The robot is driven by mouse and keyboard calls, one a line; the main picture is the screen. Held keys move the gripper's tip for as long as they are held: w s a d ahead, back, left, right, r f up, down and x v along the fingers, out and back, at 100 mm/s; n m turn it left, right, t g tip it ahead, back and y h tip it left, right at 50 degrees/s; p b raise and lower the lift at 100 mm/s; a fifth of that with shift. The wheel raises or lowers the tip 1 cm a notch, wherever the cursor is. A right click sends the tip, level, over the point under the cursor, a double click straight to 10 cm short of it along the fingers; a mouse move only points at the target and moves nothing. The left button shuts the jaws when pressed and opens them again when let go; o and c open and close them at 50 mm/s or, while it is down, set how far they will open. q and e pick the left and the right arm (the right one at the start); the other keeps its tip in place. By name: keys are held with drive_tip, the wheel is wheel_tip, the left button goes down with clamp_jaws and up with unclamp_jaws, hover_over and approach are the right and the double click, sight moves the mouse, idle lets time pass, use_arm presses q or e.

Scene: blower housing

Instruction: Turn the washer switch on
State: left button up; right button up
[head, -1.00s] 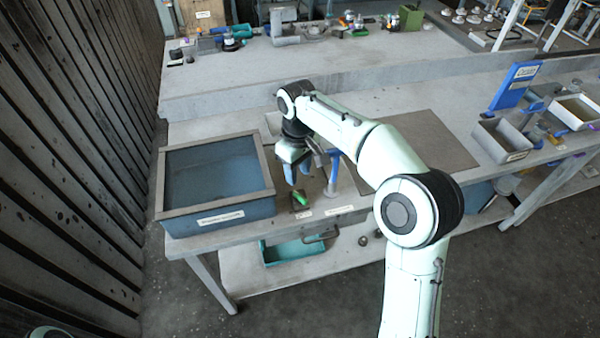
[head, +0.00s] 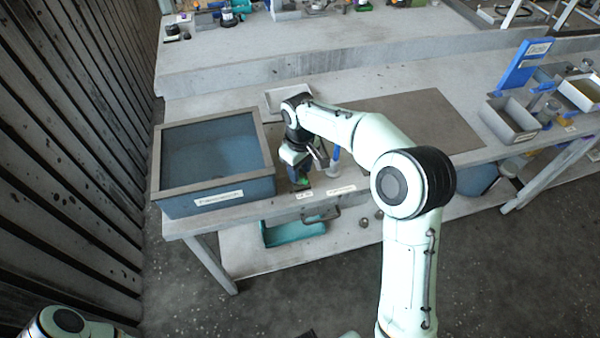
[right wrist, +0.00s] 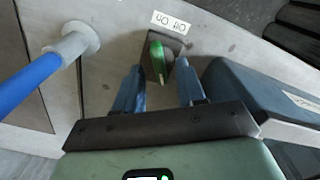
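The washer switch is a green lever (right wrist: 156,57) on a small dark base. It stands on the bench beside the washer, a blue-grey open tank (head: 265,188). In the head view the green lever (head: 303,182) shows just under my right gripper (head: 300,174). In the right wrist view my right gripper (right wrist: 159,80) is open, its two blue fingers apart on either side of the lever. I cannot tell whether either finger touches it. A white label (right wrist: 170,22) lies beside the switch base. My left gripper is out of the frames; only part of my left arm shows at lower left.
A blue rod (right wrist: 30,82) in a pale round holder stands close beside my right gripper. The tank wall (right wrist: 240,85) is close on the other side. A grey mat (head: 420,120) lies on the bench to the right. Grey bins (head: 508,120) stand farther right.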

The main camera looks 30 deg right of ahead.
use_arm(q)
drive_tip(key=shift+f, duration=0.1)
use_arm(e)
drive_tip(key=shift+f, duration=0.75)
clamp_jaws()
drive_tip(key=shift+m, duration=0.4)
drive_tip(key=m, duration=0.4)
drive_tip(key=shift+m+p, duration=0.3)
drive_tip(key=shift+m, duration=0.1)
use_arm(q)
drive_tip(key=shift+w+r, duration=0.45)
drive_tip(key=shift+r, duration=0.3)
use_arm(e)
drive_tip(key=m, duration=0.6)
drive_tip(key=shift+d, duration=0.15)
drive_tip(key=shift+m, duration=0.3)
unclamp_jaws()
